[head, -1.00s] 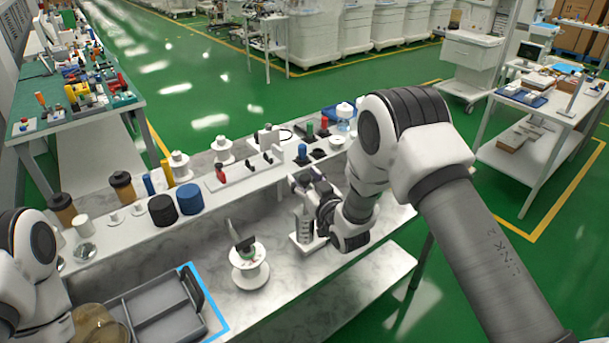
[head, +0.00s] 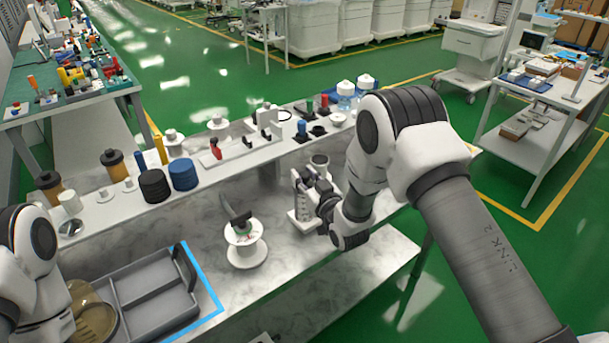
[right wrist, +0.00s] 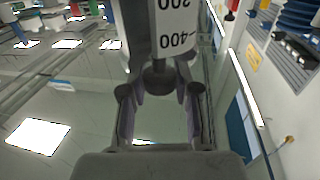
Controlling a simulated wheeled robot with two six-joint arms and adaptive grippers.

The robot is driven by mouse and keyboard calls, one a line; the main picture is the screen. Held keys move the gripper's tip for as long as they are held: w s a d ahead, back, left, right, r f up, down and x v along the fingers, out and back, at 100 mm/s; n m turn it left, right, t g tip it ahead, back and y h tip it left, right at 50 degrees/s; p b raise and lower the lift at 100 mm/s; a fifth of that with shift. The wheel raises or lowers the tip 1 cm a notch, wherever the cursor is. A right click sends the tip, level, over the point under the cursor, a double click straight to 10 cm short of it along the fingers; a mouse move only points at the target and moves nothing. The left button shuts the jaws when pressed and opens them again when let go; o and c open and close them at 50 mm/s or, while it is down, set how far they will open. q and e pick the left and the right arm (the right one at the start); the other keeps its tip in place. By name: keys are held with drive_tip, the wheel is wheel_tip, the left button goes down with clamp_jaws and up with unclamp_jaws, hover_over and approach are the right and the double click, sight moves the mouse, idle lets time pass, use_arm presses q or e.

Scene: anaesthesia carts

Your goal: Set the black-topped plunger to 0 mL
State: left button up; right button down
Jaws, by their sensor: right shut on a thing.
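The white syringe stand (head: 302,208) with a black scale stands upright on the marble counter in the head view. My right gripper (head: 322,190) is at its upper right side and partly covers it. In the right wrist view the scale (right wrist: 177,25) shows 200 and 400 upside down. A dark round plunger top (right wrist: 158,79) sits between the two fingers of my right gripper (right wrist: 160,92), which is shut on it. The plunger's present mL reading cannot be made out.
A white spool-shaped base with a dark lever (head: 245,250) stands left of the stand. Jars, cylinders and a white switch strip (head: 235,150) line the raised back ledge.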

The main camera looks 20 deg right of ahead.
drive_tip(key=shift+s+f, duration=0.2)
drive_tip(key=shift+s, duration=0.05)
drive_tip(key=c, duration=0.9)
unclamp_jaws()
drive_tip(key=shift+o, duration=0.5)
drive_tip(key=shift+w, duration=0.2)
drive_tip(key=shift+s, duration=0.1)
drive_tip(key=s+d, duration=0.2)
drive_tip(key=s, duration=0.9)
drive_tip(key=shift+s, duration=0.35)
